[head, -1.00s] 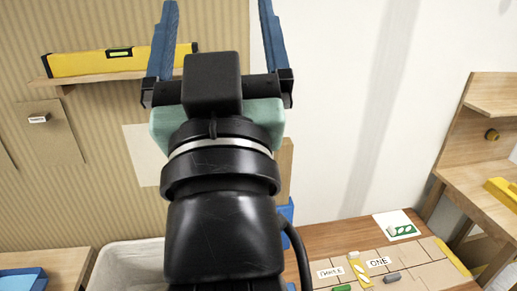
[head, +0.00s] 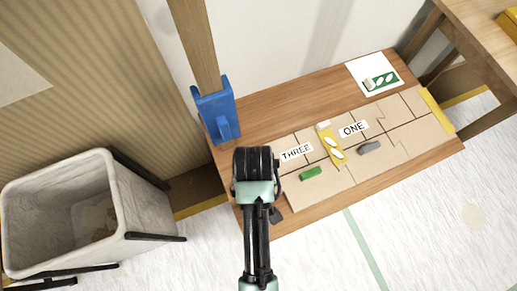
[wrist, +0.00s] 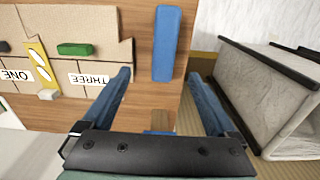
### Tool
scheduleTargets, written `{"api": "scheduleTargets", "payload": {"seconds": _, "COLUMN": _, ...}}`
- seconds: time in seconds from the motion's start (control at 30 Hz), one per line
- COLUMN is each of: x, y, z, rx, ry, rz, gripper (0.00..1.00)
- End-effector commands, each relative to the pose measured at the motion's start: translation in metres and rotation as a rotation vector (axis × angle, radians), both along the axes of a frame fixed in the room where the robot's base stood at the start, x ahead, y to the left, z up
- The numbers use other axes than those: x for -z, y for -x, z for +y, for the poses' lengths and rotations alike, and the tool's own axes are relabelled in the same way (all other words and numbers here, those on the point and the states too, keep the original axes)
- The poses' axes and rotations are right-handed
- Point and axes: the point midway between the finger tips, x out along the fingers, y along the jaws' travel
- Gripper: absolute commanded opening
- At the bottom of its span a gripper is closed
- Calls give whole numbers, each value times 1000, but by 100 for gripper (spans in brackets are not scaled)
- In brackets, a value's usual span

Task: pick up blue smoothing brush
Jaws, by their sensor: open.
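The blue smoothing brush (wrist: 167,43) appears to be the long blue bar lying flat on the wooden table in the wrist view. It lies beyond my gripper (wrist: 158,76), a little right of the midline between the fingertips. My two blue fingers are wide apart with nothing between them. Brush and fingers look apart; the height between them is hard to judge. In the head view my arm covers the front left of the table, and I see neither the brush nor my fingertips there.
A blue holder (head: 215,110) with a wooden post (head: 195,45) stands at the table's back left. A grey bin (head: 150,205) stands left of the table. Cardboard pieces (head: 400,125) with a green block (head: 311,173) and labels lie right. Bare wood (head: 270,110) shows behind them.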

Motion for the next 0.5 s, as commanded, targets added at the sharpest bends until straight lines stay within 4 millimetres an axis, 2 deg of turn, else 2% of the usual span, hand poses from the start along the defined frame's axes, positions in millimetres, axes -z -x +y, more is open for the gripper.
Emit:
{"api": "scheduleTargets", "payload": {"seconds": 0.07, "x": 11, "y": 5, "z": 0, "rx": -2, "ry": -1, "rz": 17, "gripper": 92}}
{"api": "scheduleTargets", "payload": {"seconds": 0.3, "x": 55, "y": 5, "z": 0, "rx": -1, "ry": -1, "rz": 15, "gripper": 92}}
{"api": "scheduleTargets", "payload": {"seconds": 0.5, "x": 77, "y": 4, "z": 1, "rx": -2, "ry": 0, "rz": 10, "gripper": 92}}
